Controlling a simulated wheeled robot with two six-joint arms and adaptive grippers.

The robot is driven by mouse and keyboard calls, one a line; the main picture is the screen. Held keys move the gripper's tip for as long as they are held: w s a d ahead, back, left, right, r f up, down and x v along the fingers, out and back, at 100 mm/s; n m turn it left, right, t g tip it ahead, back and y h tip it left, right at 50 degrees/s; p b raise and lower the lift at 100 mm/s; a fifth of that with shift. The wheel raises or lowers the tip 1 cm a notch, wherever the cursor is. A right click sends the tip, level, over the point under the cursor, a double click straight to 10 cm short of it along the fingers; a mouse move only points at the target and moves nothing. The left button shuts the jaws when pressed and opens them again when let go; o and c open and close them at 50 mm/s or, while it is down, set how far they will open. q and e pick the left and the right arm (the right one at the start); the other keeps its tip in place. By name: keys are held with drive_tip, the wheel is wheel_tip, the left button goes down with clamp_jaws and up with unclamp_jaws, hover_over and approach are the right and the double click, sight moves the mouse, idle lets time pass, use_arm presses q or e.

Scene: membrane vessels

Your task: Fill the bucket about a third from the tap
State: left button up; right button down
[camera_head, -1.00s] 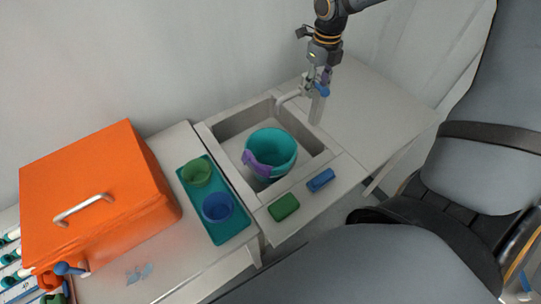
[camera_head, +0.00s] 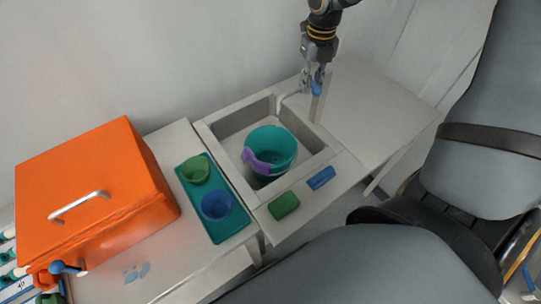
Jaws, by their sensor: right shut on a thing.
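A teal bucket (camera_head: 277,141) with a purple handle (camera_head: 259,163) folded at its left side stands upright in the sink (camera_head: 230,125). The tap (camera_head: 287,101) rises at the back right of the sink, its spout reaching over the basin's edge. My right gripper (camera_head: 316,84) is at the tap, shut on its blue tap handle (camera_head: 317,89). I cannot make out any water in the bucket or a stream from the spout. My left gripper is not in view.
A teal tray (camera_head: 228,238) holding a green cup (camera_head: 195,171) and a blue cup (camera_head: 216,204) lies left of the sink. A green sponge (camera_head: 284,205) and a blue sponge (camera_head: 321,178) lie on the front ledge. An orange box (camera_head: 95,185) stands at left. The right counter (camera_head: 378,110) is clear.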

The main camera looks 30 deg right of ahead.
drive_tip(key=shift+a+m, duration=0.25)
drive_tip(key=shift+m, duration=0.15)
drive_tip(key=shift+d, duration=0.1)
